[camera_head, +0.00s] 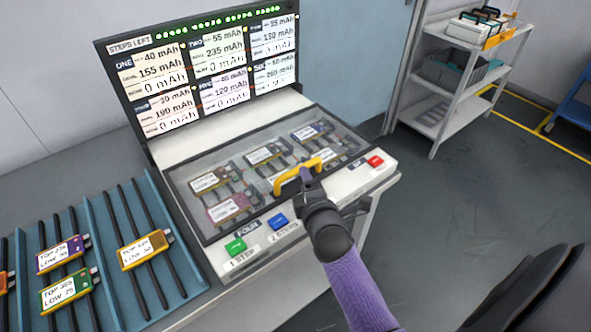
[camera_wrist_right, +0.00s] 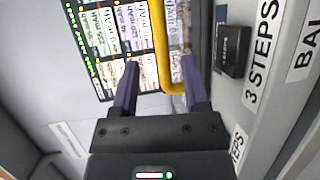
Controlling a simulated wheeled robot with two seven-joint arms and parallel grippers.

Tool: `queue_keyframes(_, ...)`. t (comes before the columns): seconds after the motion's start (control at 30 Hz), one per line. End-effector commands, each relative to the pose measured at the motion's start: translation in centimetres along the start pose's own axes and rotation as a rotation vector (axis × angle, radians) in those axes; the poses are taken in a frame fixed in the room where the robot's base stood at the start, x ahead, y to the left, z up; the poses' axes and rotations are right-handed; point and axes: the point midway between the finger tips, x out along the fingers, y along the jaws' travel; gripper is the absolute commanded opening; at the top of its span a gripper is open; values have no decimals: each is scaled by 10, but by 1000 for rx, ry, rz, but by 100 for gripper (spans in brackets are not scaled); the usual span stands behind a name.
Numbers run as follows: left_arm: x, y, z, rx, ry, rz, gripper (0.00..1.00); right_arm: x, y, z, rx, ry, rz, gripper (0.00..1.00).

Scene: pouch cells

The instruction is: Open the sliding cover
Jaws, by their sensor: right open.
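The sliding cover (camera_head: 240,168) is a clear, dark-framed panel lying over the bay of the white machine, and several pouch cells show through it. Its yellow handle (camera_head: 297,176) stands at the cover's front right part. My right gripper (camera_head: 307,180) is at the handle, partly hiding it. In the right wrist view the handle (camera_wrist_right: 163,55) shows between the two open fingers of the gripper (camera_wrist_right: 160,82), with gaps visible at its sides. My left gripper is not in view.
A green button (camera_head: 235,246), a blue button (camera_head: 278,221) and a red button (camera_head: 375,161) sit on the machine's front edge. A lit display (camera_head: 205,70) stands behind. A blue rack (camera_head: 160,215) with several labelled cells is at left. A shelf cart (camera_head: 465,80) stands at right.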

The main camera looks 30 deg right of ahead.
Motion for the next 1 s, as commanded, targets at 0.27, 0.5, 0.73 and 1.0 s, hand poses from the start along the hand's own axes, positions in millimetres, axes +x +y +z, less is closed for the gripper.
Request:
queue_keyframes(0.27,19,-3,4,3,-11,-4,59,46,-4,0,1,0,-2,58)
queue_keyframes(0.5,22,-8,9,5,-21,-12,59,56,-2,0,2,0,-4,58)
queue_keyframes(0.73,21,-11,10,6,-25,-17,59,56,-2,0,2,0,-4,48)
queue_keyframes(1.0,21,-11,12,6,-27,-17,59,56,-2,0,2,0,-5,0)
